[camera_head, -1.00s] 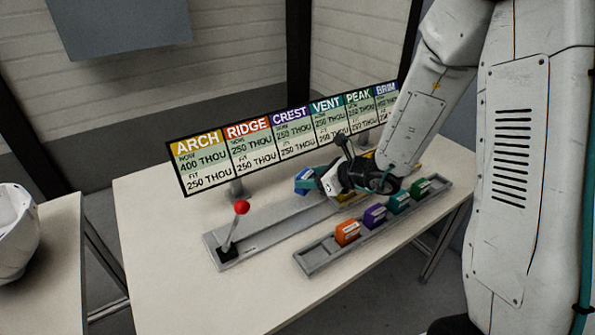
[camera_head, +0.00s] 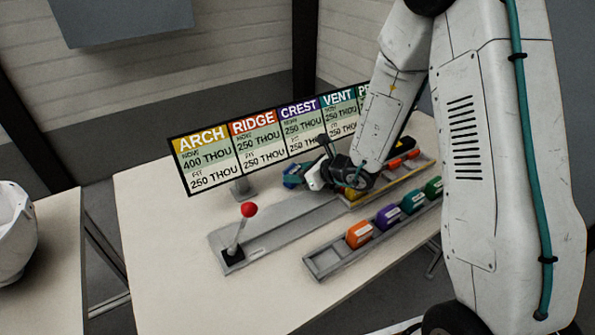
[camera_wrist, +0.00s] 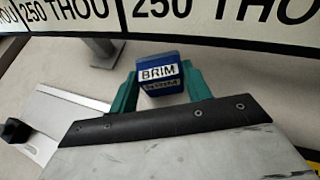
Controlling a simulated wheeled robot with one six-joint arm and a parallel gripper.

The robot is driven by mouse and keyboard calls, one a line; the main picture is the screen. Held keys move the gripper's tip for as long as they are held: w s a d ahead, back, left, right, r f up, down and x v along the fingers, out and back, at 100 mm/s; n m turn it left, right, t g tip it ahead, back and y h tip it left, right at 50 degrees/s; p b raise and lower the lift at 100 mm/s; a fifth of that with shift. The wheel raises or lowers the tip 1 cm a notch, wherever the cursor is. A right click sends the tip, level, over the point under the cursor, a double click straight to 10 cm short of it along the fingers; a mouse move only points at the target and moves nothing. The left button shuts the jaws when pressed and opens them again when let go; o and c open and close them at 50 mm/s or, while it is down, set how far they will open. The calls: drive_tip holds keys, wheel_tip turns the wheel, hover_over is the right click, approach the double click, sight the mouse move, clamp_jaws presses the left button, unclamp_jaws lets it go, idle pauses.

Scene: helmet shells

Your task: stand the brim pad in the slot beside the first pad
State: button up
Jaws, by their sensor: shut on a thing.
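The blue brim pad (camera_wrist: 158,73), labelled BRIM, is between the teal fingers of my gripper (camera_wrist: 160,88) in the wrist view. The gripper is shut on it. In the head view my gripper (camera_head: 294,180) holds the pad above the table, just in front of the sign and behind the long grey fixture (camera_head: 290,222). A yellow piece (camera_head: 352,194) lies on this fixture, partly hidden by my wrist. I cannot tell which piece is the first pad, and the slot beside it is not clearly visible.
A grey tray (camera_head: 322,266) at the front holds orange (camera_head: 359,234), purple (camera_head: 387,217), teal (camera_head: 412,202) and green pads; its left end is empty. A red-knobbed lever (camera_head: 249,210) rises at the fixture's left end. The sign (camera_head: 240,150) stands close behind my gripper.

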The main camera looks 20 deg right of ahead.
drive_tip(key=shift+d+f, duration=0.1)
drive_tip(key=shift+f, duration=0.1)
drive_tip(key=o, duration=1)
drive_tip(key=shift+c, duration=0.2)
